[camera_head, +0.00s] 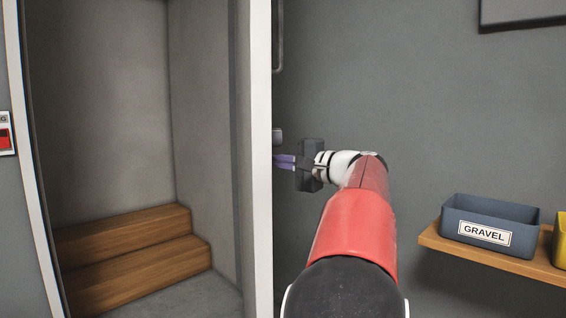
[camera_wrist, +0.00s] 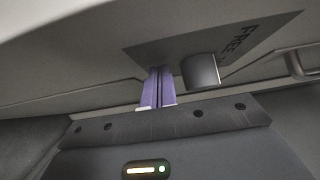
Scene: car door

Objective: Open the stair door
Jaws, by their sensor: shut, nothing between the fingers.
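The stair doorway (camera_head: 105,110) stands uncovered at the left in the head view, with wooden steps (camera_head: 135,255) inside. A pale upright edge (camera_head: 258,220) borders its right side; I cannot tell surely whether this is the door seen edge-on or the frame. A short grey cylindrical knob (camera_head: 277,136) sticks out beside it, and it also shows in the wrist view (camera_wrist: 201,71). My gripper (camera_head: 279,161) is shut and empty, its purple fingers together just below the knob and close to the pale edge. In the wrist view the fingertips (camera_wrist: 159,71) are left of the knob; contact is unclear.
A dark bar handle (camera_head: 278,45) is above the knob. A panel with partly hidden lettering (camera_wrist: 240,38) lies by the knob in the wrist view. A wooden shelf (camera_head: 430,238) at the right holds a GRAVEL bin (camera_head: 490,222) and a yellow bin (camera_head: 560,240).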

